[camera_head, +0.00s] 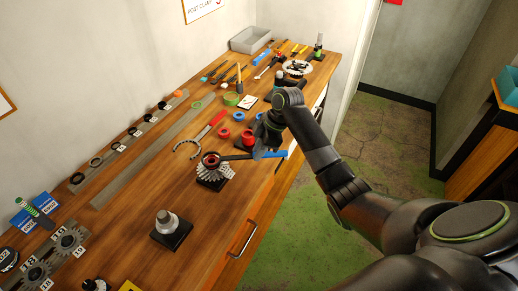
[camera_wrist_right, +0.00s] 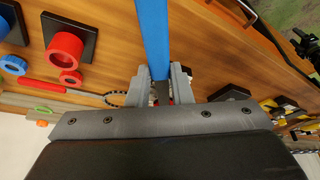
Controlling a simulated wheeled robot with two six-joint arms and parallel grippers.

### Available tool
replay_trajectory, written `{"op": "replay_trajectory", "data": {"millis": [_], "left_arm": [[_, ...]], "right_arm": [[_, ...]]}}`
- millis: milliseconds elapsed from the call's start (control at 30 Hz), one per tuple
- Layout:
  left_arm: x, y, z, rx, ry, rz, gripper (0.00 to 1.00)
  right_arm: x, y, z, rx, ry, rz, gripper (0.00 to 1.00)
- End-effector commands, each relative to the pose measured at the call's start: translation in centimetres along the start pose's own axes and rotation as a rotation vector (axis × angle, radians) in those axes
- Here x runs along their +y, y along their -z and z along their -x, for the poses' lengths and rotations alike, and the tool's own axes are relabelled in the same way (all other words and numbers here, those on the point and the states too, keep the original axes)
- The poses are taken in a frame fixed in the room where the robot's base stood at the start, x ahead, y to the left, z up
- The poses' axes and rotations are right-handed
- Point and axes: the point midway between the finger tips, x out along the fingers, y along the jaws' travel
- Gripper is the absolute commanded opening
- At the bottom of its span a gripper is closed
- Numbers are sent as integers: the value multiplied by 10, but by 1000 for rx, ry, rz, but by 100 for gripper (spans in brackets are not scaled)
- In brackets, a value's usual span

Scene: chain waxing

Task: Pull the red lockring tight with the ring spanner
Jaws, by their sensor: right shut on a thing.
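The red lockring (camera_head: 211,160) sits on top of a silver sprocket stack (camera_head: 216,173) on a dark base, near the middle of the bench. The ring spanner (camera_head: 238,157) lies roughly level, with its dark ring end at the lockring; I cannot tell how fully it is seated. Its blue handle (camera_head: 281,154) points right, toward the bench's front edge. My right gripper (camera_head: 262,152) is shut on the spanner near the handle. In the right wrist view the blue handle (camera_wrist_right: 153,40) runs up from between the fingers (camera_wrist_right: 161,85). My left gripper is out of view.
A red spool on a black base (camera_head: 246,139) stands close behind the right gripper. Red and blue rings (camera_head: 239,116) and a red-handled chain whip (camera_head: 214,120) lie nearby. A silver stub on a black plate (camera_head: 168,222) stands nearer. Bare bench lies left of the sprockets.

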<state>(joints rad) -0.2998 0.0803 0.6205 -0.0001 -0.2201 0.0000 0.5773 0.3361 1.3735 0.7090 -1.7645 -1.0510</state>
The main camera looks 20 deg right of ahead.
Motion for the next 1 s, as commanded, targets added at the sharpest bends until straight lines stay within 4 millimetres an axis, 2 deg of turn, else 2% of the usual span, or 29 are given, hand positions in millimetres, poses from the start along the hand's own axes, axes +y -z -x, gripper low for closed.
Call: {"op": "replay_trajectory", "data": {"millis": [767,800,900,1000], "left_arm": [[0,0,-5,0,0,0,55],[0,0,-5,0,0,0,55],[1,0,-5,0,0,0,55],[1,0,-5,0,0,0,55]], "right_arm": [[0,-4,-10,0,-1,0,0],[0,-4,-10,0,-1,0,15],[0,-4,-10,0,-1,0,2],[0,-4,-10,0,-1,0,0]]}}
